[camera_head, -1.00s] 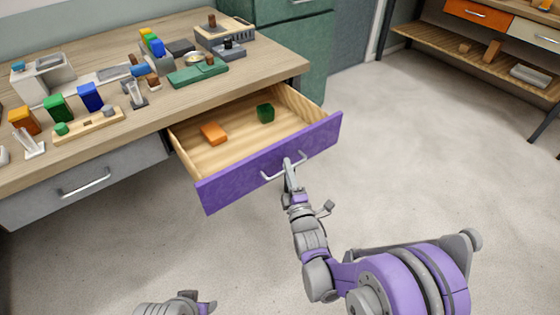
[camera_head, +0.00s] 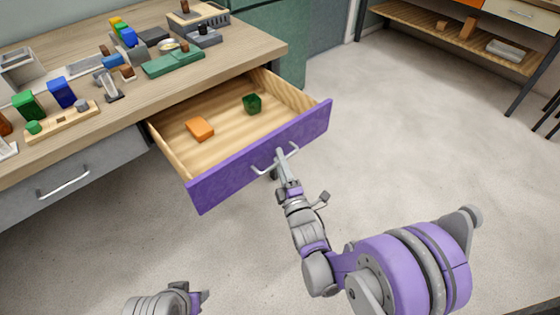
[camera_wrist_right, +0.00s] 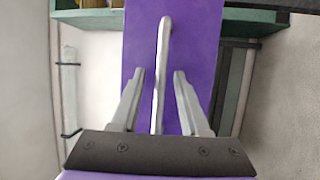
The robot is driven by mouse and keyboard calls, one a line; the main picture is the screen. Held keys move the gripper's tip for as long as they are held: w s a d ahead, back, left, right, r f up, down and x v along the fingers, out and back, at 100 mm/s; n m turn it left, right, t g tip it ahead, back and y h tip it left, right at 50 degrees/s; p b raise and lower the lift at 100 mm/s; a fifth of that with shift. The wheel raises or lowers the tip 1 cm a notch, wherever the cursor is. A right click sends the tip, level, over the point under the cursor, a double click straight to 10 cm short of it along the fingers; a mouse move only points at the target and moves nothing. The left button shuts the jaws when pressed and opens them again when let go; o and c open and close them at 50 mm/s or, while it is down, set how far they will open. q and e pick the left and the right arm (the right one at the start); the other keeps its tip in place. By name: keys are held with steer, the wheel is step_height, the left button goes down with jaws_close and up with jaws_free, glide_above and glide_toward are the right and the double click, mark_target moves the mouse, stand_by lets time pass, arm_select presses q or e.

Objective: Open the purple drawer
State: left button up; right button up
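The purple drawer (camera_head: 240,165) stands pulled well out from under the workbench, with its wooden inside showing. Its pale metal handle (camera_head: 262,169) is on the front panel. My right gripper (camera_head: 279,155) is at the handle. In the right wrist view the purple front (camera_wrist_right: 200,35) fills the middle, and the handle (camera_wrist_right: 161,60) runs between the fingers of my right gripper (camera_wrist_right: 160,72). Visible gaps lie on both sides of the handle, so the fingers are open around it. My left gripper (camera_head: 197,300) is at the bottom edge, its fingers too unclear to judge.
An orange block (camera_head: 200,128) and a dark green container (camera_head: 251,103) are inside the drawer. A grey drawer (camera_head: 75,180) is shut to its left. The workbench (camera_head: 85,145) holds several blocks and tools. The floor (camera_head: 420,150) to the right is clear.

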steer(key=v, duration=1.1)
steer(key=shift+b, duration=0.3)
steer(key=shift+w, duration=0.1)
